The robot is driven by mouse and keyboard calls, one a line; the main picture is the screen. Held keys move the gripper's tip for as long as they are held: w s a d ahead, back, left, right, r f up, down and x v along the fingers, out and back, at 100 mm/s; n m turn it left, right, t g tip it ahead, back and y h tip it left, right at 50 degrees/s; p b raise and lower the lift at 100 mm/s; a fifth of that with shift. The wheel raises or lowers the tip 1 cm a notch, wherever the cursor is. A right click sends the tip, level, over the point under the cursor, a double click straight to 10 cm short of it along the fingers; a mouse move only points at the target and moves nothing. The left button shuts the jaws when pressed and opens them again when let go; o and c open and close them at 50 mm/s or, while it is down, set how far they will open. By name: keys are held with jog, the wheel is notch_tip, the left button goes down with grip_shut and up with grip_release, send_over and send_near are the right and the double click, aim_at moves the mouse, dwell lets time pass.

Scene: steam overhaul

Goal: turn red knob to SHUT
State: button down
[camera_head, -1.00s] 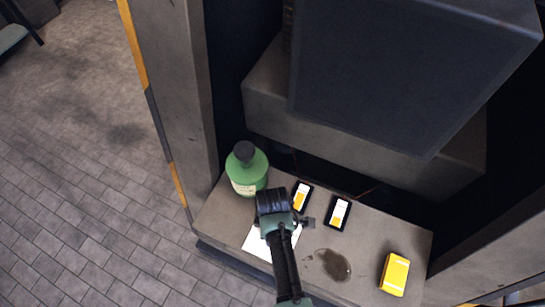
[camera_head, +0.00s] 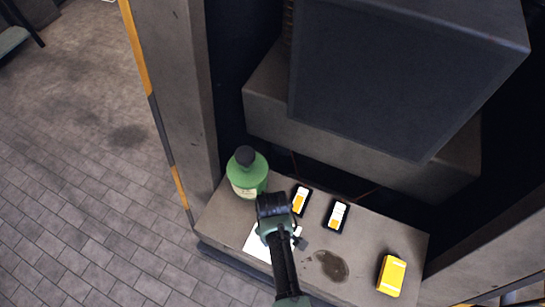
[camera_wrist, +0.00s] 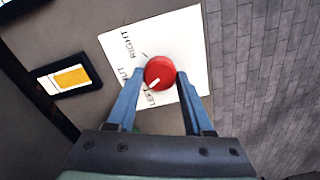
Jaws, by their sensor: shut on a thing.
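The red knob (camera_wrist: 159,72) sits on a white plate (camera_wrist: 182,38) in the wrist view. A white pointer mark on the knob points down-left, close to the word LEFT. RIGHT is printed at upper left, and a partly hidden word ending in "UT" lies between the two. My gripper (camera_wrist: 161,80) has a blue finger on either side of the knob and is shut on it. In the head view my gripper (camera_head: 298,240) is over the white plate (camera_head: 258,247) on the bench; the knob is hidden there.
A green bottle (camera_head: 247,176) with a dark cap stands close behind my gripper on the grey bench (camera_head: 222,218). Two black cards (camera_head: 301,199) (camera_head: 337,216) with orange-white faces, a dark stain (camera_head: 331,265) and a yellow box (camera_head: 391,275) are to the right. A large dark cabinet (camera_head: 400,80) overhangs the back.

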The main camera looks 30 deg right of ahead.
jog(key=m+p, duration=0.1)
jog(key=m, duration=0.4)
jog(key=shift+m, duration=0.3)
dwell(0.4)
jog(key=shift+c, duration=1.5)
grip_release()
notch_tip(320, 180, up, 13)
